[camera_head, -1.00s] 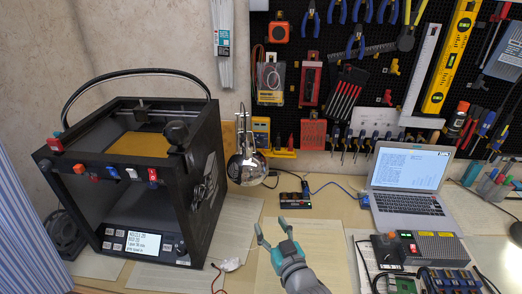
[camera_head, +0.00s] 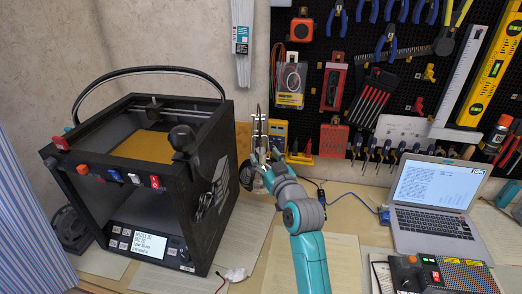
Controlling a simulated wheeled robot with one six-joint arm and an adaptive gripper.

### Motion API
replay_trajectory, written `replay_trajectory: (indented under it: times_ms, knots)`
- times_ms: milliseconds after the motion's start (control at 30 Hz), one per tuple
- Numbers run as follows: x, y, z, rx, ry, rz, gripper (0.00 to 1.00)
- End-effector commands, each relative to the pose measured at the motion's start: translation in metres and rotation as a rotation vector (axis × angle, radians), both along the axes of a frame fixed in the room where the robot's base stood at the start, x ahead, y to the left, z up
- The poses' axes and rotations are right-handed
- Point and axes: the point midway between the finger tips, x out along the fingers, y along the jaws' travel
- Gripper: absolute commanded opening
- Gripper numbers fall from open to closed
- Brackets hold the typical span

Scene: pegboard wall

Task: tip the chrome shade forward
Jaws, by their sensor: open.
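The chrome shade (camera_head: 247,176) hangs on a thin upright stem just right of the black 3D printer. Only its dark left part shows, because my gripper (camera_head: 263,154) covers most of it. My gripper is open, with its fingers up against or just in front of the shade and the lower stem. I cannot tell whether they touch it. My teal and grey arm reaches up to it from the bottom of the picture.
The 3D printer (camera_head: 140,185) stands close on the left, with a black hoop above it. A laptop (camera_head: 433,208) is open at the right. Paper sheets (camera_head: 342,262) lie on the bench. Tools hang on the black pegboard behind.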

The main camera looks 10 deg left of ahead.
Motion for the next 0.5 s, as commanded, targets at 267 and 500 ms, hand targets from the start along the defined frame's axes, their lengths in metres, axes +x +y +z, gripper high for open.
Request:
replay_trajectory:
  times_ms: [267, 500]
  knots:
    - [0.031, 0.019, 0.0, 0.001, 0.001, 0.001, 0.61]
    - [0.037, 0.023, 0.0, 0.0, 0.0, 0.0, 0.61]
